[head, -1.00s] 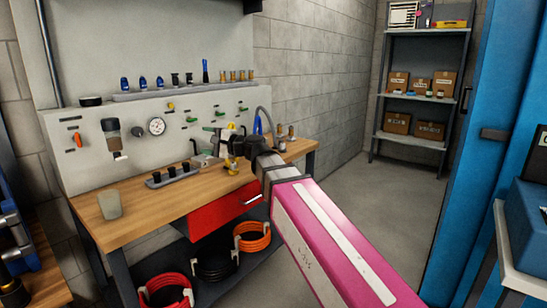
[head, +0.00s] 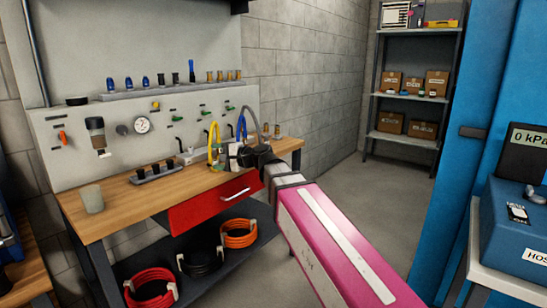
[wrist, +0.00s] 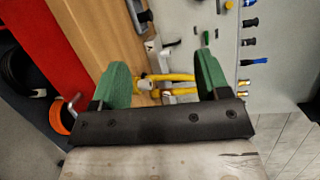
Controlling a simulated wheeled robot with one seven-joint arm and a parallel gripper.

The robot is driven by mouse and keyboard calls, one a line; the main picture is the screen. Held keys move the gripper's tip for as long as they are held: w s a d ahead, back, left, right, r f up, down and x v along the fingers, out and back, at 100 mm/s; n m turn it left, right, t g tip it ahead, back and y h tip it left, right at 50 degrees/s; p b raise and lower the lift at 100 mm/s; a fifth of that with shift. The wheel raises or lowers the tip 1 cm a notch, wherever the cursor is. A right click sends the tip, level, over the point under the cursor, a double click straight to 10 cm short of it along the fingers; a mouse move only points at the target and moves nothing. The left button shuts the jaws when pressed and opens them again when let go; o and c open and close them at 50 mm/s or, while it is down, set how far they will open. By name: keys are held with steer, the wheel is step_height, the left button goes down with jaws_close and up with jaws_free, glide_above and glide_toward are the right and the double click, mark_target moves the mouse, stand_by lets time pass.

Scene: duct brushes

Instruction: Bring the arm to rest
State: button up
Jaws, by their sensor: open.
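My arm (head: 325,240), pink and white, reaches forward over the wooden workbench. My gripper (head: 235,157) is near the back right part of the bench, small in the head view. In the wrist view my gripper (wrist: 163,78) has its two green fingers wide apart. A yellow hose piece (wrist: 172,78) with metal fittings shows between and beyond the fingers; I cannot tell how far off it is. In the head view a yellow hose (head: 213,140) stands in an arch just left of my gripper. Nothing is seen gripped.
The workbench (head: 130,218) carries a grey cup (head: 92,199) and a black holder (head: 157,174). A red drawer (head: 210,203) sits below. A blue cabinet (head: 465,150) stands close on the right. A shelf (head: 410,94) with boxes is at the back. The floor between is clear.

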steer(key=d+f+n+g+h, duration=0.1)
steer(key=d+f+h, duration=0.3)
steer(key=d+f, duration=0.6)
steer(key=d+f+n+g+h, duration=0.15)
steer(key=d+f+h, duration=0.4)
steer(key=f, duration=0.85)
steer(key=s+d+f+n+g+h, duration=0.1)
steer(key=s+d+f+h, duration=0.1)
steer(key=d+f, duration=0.3)
steer(key=s+d+f+n+g+h, duration=0.1)
steer(key=s+d+f, duration=0.4)
steer(key=d, duration=0.5)
steer(key=s+d+f+n+g+h, duration=0.1)
steer(key=s+d+f+h, duration=0.2)
steer(key=d+f, duration=0.4)
steer(key=shift+s+d, duration=0.5)
steer(key=shift+s, duration=0.1)
steer(key=shift+a, duration=0.1)
